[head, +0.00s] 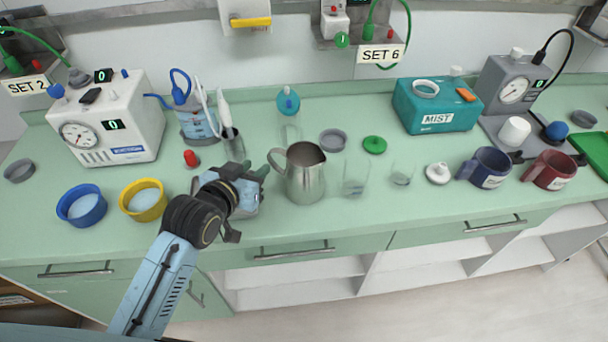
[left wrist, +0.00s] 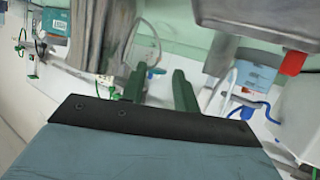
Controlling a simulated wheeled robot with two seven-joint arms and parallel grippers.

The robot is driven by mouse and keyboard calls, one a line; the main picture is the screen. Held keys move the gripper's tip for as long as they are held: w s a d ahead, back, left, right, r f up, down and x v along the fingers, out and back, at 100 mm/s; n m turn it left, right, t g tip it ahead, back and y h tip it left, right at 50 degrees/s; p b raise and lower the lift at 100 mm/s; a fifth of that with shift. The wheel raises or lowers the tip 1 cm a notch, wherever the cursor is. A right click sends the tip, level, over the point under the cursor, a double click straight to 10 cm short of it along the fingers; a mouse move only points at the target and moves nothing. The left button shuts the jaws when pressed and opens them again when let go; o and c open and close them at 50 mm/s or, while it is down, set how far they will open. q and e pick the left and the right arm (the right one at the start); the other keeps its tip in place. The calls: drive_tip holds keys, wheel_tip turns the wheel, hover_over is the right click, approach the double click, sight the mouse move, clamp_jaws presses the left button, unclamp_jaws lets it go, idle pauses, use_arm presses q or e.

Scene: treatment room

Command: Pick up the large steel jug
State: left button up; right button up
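The large steel jug (head: 306,180) stands upright on the green counter (head: 330,225), its handle on the left. My left gripper (head: 262,172) is just left of the jug, with its fingertips close to the handle. In the left wrist view the two green fingers (left wrist: 160,88) are apart, with a clear gap between them. A blurred grey metal shape beside the left finger looks like the jug (left wrist: 95,32). I cannot tell whether a finger touches the handle. My right gripper is not in view.
A small steel cup (head: 233,146) and a red cap (head: 191,158) are behind and left of the gripper. A clear glass (head: 355,178) stands close to the jug's right. A grey ring (head: 333,140) lies behind it. Yellow (head: 143,200) and blue (head: 81,205) bowls stand left.

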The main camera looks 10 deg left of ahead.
sight(268, 156)
use_arm(q)
drive_tip(key=x, duration=0.7)
drive_tip(key=shift+w+d+f+b, duration=0.15)
drive_tip(key=shift+f+b, duration=0.05)
drive_tip(key=shift+b, duration=0.15)
clamp_jaws()
idle(1.0)
